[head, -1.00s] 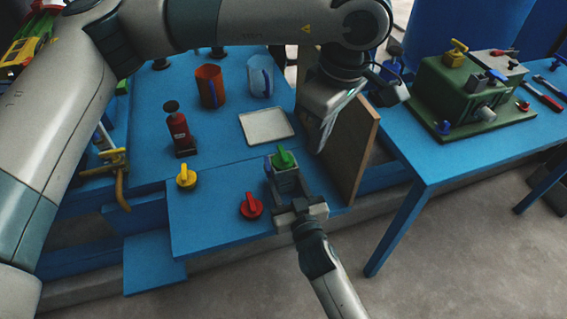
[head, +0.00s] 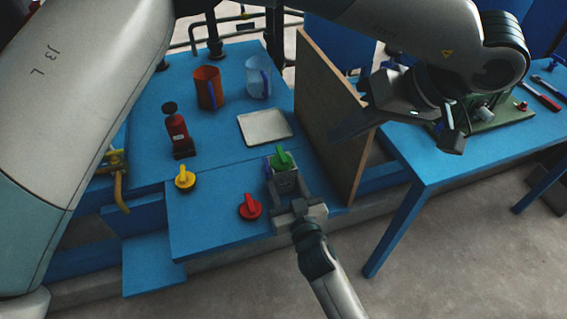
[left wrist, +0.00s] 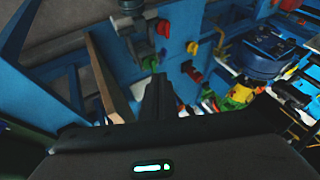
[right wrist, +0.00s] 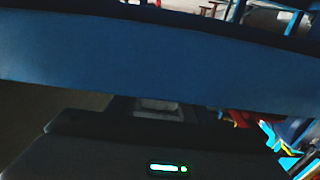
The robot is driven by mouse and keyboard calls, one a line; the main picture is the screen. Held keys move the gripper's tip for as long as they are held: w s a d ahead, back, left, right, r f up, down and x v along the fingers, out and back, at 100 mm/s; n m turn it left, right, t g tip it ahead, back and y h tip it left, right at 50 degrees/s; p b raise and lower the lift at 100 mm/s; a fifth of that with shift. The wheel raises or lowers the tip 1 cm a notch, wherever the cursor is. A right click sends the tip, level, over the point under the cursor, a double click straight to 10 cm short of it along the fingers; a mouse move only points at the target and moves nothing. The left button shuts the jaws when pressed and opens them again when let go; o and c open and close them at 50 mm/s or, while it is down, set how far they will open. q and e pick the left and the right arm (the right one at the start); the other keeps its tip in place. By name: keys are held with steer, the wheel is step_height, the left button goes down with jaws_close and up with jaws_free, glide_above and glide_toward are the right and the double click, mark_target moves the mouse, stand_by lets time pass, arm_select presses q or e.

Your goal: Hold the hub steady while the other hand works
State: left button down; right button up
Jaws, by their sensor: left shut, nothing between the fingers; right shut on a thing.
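The green handle also shows in the left wrist view (left wrist: 163,54). The right wrist view shows mostly the bench's blue side, with the grip unclear. My left gripper (head: 345,127) is shut and empty, in the air by the wooden board, well apart from the hub. Its closed fingers show in the left wrist view (left wrist: 158,100).
The upright wooden board (head: 335,110) stands right of the hub. A red knob (head: 250,207), yellow knob (head: 185,178), white tray (head: 265,126), red extinguisher-like bottle (head: 178,132), orange mug (head: 208,87) and clear jug (head: 258,78) stand on the bench. A second blue table (head: 440,155) is at right.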

mark_target(266, 165)
arm_select(q)
steer(key=shift+a+f, duration=0.1)
steer(key=shift+f, duration=0.05)
steer(key=x, duration=1.9)
steer(key=shift+w+a+f, duration=0.15)
steer(key=shift+f, duration=0.15)
